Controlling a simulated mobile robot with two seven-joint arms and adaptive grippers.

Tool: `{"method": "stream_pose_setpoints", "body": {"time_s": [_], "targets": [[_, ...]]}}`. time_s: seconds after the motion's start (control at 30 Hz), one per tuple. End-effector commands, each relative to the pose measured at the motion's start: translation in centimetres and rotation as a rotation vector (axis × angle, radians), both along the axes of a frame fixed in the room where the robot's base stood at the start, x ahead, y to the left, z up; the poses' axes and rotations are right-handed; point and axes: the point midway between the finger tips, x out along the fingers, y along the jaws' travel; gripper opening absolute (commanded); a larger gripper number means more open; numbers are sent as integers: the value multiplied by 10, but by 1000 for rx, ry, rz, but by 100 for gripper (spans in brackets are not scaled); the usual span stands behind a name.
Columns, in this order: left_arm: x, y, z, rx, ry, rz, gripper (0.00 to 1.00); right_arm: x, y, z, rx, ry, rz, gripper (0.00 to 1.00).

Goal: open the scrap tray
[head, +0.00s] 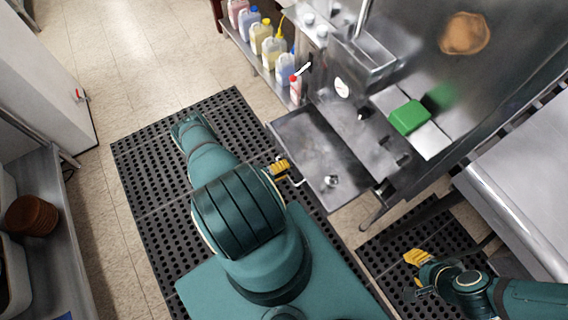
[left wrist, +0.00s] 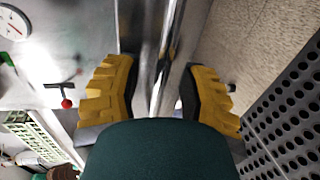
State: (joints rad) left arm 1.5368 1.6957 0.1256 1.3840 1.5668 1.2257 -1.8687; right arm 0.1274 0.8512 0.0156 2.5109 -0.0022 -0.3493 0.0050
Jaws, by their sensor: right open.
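The scrap tray (head: 312,146) is a shallow grey metal drawer standing out from under the steel counter, its inside visible from above. A thin bar handle (head: 297,184) is on its front edge, facing my left arm. My left gripper (head: 280,168) is at this handle. In the left wrist view, its yellow fingers (left wrist: 160,85) are apart, on either side of a shiny metal bar (left wrist: 167,40), with gaps showing beside the bar. My right gripper (head: 416,270) is open and empty above the floor mat at the lower right, away from the tray.
The steel counter (head: 470,75) holds a green block (head: 409,117) and a brown round item (head: 465,33). Several bottles (head: 262,38) stand on a rack behind the tray. A perforated black mat (head: 150,160) covers the floor. Open floor lies at the upper left.

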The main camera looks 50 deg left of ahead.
Motion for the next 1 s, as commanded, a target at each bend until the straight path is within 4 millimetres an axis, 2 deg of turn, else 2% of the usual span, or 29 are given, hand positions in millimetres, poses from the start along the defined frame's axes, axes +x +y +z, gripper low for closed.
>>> {"method": "stream_pose_setpoints", "body": {"time_s": [0.2,0.33,0.8,1.0], "targets": [[-1,0,0,0,0,0,41,0,0,0,0,0,0,34],[-11,2,2,0,1,2,41,0,0,0,0,0,0,34],[-97,8,20,0,2,2,41,0,0,0,0,0,0,34],[-114,9,24,0,0,1,41,0,0,0,0,0,0,34]]}}
